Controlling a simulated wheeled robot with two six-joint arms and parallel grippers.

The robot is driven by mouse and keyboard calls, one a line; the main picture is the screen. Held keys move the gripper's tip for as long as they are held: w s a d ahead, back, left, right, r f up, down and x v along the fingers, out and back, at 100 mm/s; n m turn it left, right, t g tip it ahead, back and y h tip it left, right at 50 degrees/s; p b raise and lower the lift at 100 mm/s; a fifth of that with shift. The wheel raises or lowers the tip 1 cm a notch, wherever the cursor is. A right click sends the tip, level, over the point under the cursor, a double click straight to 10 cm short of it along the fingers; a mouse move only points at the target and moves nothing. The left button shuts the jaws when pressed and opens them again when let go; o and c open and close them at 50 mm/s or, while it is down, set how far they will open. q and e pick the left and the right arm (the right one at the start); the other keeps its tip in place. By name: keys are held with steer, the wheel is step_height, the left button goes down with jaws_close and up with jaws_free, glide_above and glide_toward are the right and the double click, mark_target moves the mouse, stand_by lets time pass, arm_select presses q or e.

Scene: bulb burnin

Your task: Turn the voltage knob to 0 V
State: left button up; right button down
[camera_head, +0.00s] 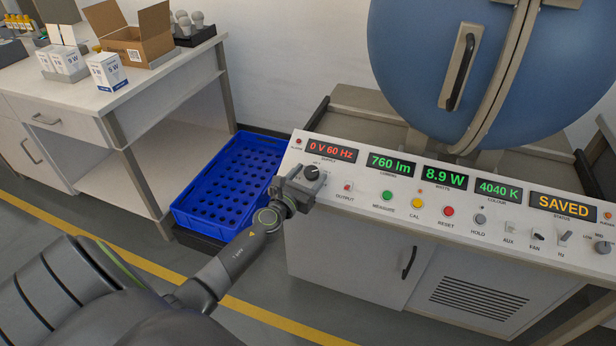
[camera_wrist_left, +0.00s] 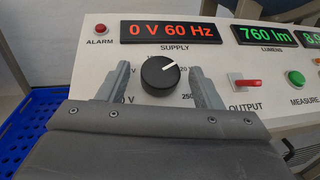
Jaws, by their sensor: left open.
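The black voltage knob (camera_head: 311,172) sits on the sloped white panel below the red supply display (camera_head: 332,151), which reads 0 V 60 Hz. In the left wrist view the knob (camera_wrist_left: 160,76) shows a white pointer line aimed to the upper right, near the 120 mark. My left gripper (camera_head: 308,181) is at the knob. In the left wrist view its two fingers (camera_wrist_left: 158,85) stand open on either side of the knob, with visible gaps. Part of the printed scale is hidden behind the gripper. My right gripper is not in view.
Along the panel are a red OUTPUT switch (camera_head: 348,186), a green MEASURE button (camera_head: 387,196), other buttons and lit displays. A blue crate (camera_head: 182,216) stands left of the cabinet. A large blue sphere (camera_head: 420,60) is behind the panel.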

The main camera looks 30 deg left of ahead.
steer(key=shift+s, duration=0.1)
arm_select(q)
steer(key=c, duration=1)
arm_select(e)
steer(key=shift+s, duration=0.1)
